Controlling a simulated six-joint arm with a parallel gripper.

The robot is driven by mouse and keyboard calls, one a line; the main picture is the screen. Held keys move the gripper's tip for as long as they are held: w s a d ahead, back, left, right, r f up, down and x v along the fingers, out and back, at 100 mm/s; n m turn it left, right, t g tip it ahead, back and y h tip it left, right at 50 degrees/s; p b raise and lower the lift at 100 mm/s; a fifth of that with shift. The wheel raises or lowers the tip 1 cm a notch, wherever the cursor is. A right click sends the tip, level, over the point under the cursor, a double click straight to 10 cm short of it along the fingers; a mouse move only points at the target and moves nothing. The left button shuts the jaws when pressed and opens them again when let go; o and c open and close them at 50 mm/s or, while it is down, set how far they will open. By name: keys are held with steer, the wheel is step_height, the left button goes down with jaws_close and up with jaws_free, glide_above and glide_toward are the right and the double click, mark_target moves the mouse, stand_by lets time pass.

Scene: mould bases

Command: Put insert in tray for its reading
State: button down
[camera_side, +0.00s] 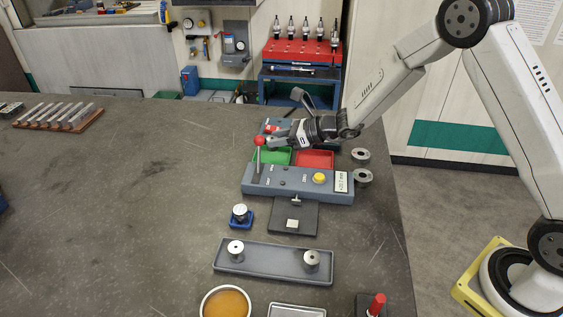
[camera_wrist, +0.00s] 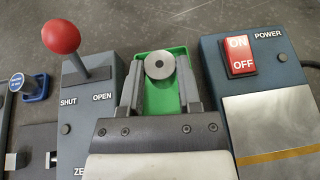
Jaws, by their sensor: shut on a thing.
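My gripper (camera_side: 272,142) is over the green tray (camera_side: 272,158) behind the gauge box. In the wrist view its two fingers (camera_wrist: 160,75) are closed on a round grey metal insert (camera_wrist: 159,66) with a hole in its middle. The green tray (camera_wrist: 160,100) shows below and around the insert; the gap between them is hard to judge. The red tray (camera_side: 315,159) stands right of the green one and looks empty. The gauge box (camera_side: 270,184) has a red-knobbed lever, a yellow button and a small display (camera_side: 341,181), too small to read.
The lever's red knob (camera_wrist: 60,35) stands left of my gripper, marked SHUT and OPEN. A power box (camera_wrist: 222,75) with a red switch is at right. Two metal pieces stand on a grey tray (camera_side: 273,263), another on a blue stand (camera_side: 247,225). The left bench is mostly clear.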

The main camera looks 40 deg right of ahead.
steer(key=shift+f, duration=1.35)
steer(key=shift+c, duration=1.1)
jaws_free()
steer(key=shift+f, duration=0.1)
steer(key=shift+v, duration=3.95)
